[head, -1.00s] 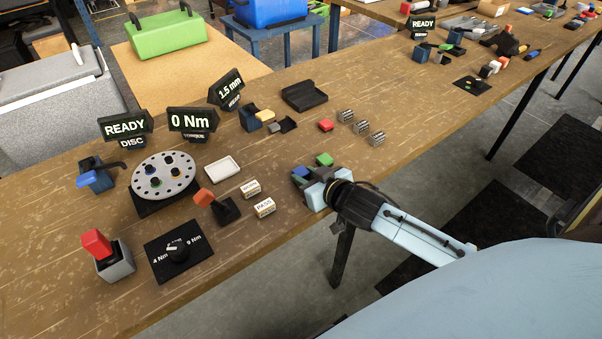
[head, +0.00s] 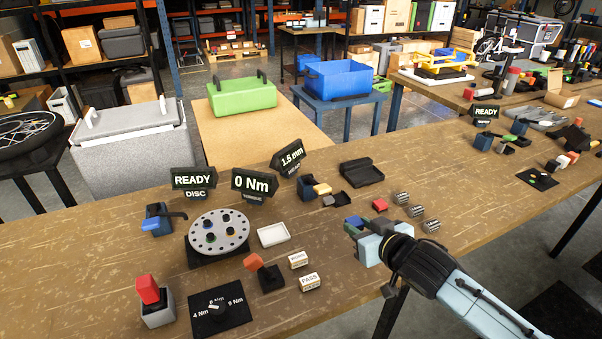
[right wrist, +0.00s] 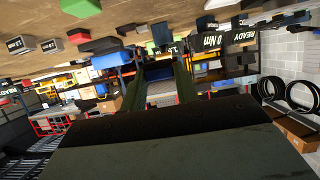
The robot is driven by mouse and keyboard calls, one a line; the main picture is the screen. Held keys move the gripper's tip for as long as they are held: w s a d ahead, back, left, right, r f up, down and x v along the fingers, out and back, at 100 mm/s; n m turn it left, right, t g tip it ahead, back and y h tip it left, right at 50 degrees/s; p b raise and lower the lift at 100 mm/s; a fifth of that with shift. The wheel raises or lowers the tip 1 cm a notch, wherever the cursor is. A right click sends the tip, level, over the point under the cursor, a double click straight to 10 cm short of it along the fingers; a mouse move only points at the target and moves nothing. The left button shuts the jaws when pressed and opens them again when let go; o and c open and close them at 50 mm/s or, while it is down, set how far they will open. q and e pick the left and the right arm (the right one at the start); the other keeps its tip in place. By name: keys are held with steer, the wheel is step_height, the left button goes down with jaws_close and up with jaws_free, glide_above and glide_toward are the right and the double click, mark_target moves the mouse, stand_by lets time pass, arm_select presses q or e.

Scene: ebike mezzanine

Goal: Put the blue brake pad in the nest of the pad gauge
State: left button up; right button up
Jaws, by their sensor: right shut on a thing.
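My left gripper is not in view.
A red block (head: 380,205) and several grey cylinders (head: 416,211) lie right of the gauge. A black tray (head: 362,172) is behind. The white tray (head: 273,235), orange lever (head: 253,262) and PASS block (head: 310,282) stand left of my gripper. Bare wood lies between.

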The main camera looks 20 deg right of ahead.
steer(key=s+a+r, duration=0.2)
steer(key=a, duration=0.4)
glide_above(355, 263)
steer(key=shift+f, duration=0.9)
step_height(355, 263, down, 5)
steer(key=shift+f+b, duration=0.1)
steer(key=shift+b, duration=0.45)
steer(key=shift+f, duration=2.2)
